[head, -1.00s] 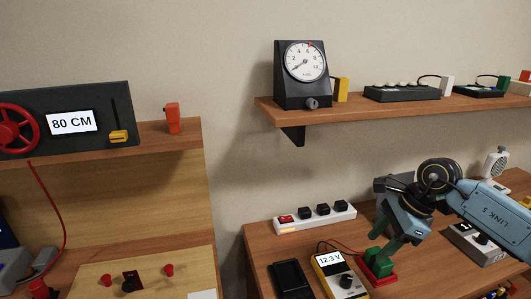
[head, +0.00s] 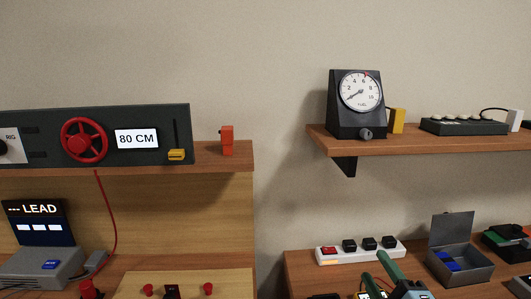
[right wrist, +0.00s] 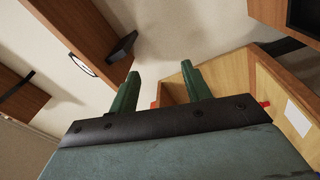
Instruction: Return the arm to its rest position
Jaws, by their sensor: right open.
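My right gripper (head: 374,272) shows at the bottom edge of the head view, right of the middle, in front of the right-hand table. Its green fingers point up, and the rest of the arm is cut off below the frame. In the right wrist view the two green fingers (right wrist: 160,72) stand apart with nothing between them, and wall and wooden furniture show beyond them. My left gripper is not in view.
A power strip (head: 360,250) and an open grey box (head: 459,266) lie behind and beside my right gripper. A shelf (head: 430,139) with a dial gauge (head: 357,103) is above. A panel (head: 100,135) with a red wheel stands at left.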

